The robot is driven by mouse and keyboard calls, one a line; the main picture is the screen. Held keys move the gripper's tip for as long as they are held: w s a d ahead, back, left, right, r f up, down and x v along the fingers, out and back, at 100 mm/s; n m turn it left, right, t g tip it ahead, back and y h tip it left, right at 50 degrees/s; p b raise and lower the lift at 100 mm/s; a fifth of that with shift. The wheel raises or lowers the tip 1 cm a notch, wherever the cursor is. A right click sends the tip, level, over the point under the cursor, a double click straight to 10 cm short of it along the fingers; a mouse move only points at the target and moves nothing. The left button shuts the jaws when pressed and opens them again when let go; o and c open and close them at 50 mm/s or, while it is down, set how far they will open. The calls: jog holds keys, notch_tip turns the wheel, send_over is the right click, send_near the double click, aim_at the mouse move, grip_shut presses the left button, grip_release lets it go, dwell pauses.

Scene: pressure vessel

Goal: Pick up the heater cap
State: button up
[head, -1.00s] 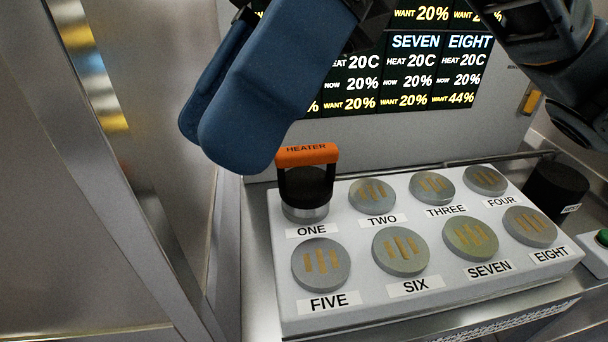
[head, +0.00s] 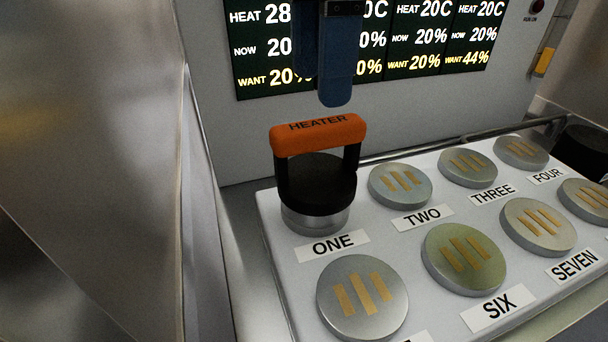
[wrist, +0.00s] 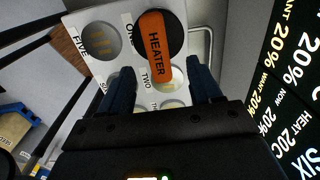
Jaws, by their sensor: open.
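The heater cap (head: 317,185) is a black round cap with an orange handle labelled HEATER. It sits upright on the metal disc at position ONE, at the back left of the white panel. In the wrist view the heater cap (wrist: 158,45) shows ahead of the fingertips, roughly in line with the gap between them. My gripper (head: 325,95) is above and behind the handle in the head view, apart from it. In the wrist view my gripper (wrist: 160,75) has its two blue fingers spread, with nothing held between them.
The white panel (head: 290,262) carries several labelled metal discs. A dark display (head: 420,40) with heat readings stands behind it. A black cylinder (head: 583,152) is at the right. A metal wall (head: 90,180) is close on the left. A rail runs behind the panel.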

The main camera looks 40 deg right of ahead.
aim_at(319, 122)
jog(key=shift+s+f+p, duration=0.1)
jog(key=shift+f+p, duration=0.4)
jog(key=shift+f, duration=3.1)
jog(key=shift+c, duration=0.4)
grip_shut()
jog(key=shift+r, duration=0.1)
